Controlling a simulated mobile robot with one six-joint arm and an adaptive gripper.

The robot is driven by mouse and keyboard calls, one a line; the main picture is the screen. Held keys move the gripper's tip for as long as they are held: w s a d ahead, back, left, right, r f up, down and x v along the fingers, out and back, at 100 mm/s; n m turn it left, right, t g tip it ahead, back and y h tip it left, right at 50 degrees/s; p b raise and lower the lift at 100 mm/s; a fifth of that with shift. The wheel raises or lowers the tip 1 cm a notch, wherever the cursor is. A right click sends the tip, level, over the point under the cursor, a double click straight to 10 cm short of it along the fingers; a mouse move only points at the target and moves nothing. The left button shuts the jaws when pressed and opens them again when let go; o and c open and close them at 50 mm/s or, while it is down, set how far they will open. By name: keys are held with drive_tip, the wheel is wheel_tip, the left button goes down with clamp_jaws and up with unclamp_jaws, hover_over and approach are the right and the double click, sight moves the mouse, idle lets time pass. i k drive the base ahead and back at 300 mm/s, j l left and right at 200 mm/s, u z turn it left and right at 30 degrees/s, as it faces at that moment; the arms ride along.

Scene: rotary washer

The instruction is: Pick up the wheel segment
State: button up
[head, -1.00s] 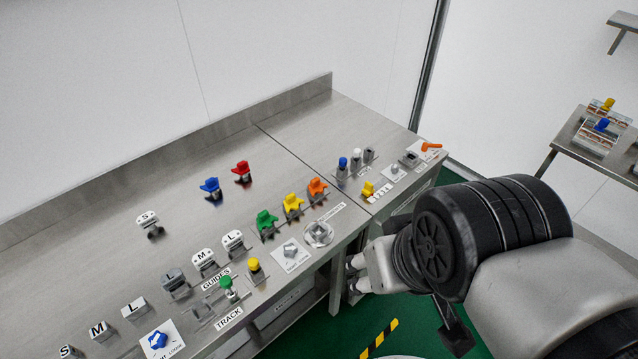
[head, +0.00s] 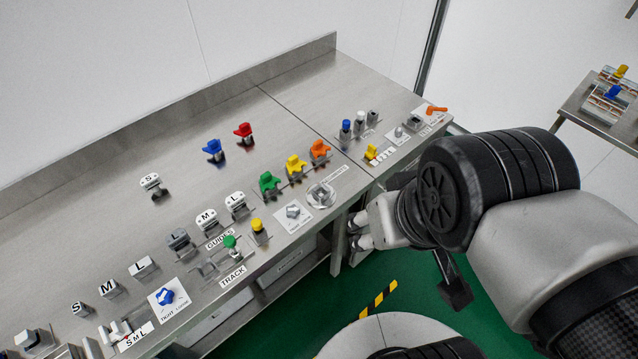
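The task does not say which wheel segment. Several coloured pieces that look like segments stand on the steel bench: green (head: 269,183), yellow (head: 295,165) and orange (head: 319,150) in a row by a partly readable label, and blue (head: 213,149) and red (head: 244,131) farther back. My gripper (head: 358,231) is just off the bench's front edge, below and right of the orange piece in the picture. Its two fingertips point left and stand apart with nothing between them. It touches none of the pieces. My arm hides part of the bench's right front.
Guides marked S (head: 151,184), M (head: 207,220) and L (head: 237,204) stand on the bench (head: 90,225). An orange handle (head: 436,109) is at the far right end. The bench's back left is clear.

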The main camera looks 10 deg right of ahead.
sight(318, 149)
drive_tip(key=i+l+u, duration=0.2)
drive_tip(key=i+u, duration=0.15)
drive_tip(key=u, duration=0.15)
drive_tip(key=i+l+u, duration=0.35)
drive_tip(key=u, duration=0.15)
drive_tip(key=i+l+u, duration=0.25)
drive_tip(key=l+u, duration=0.2)
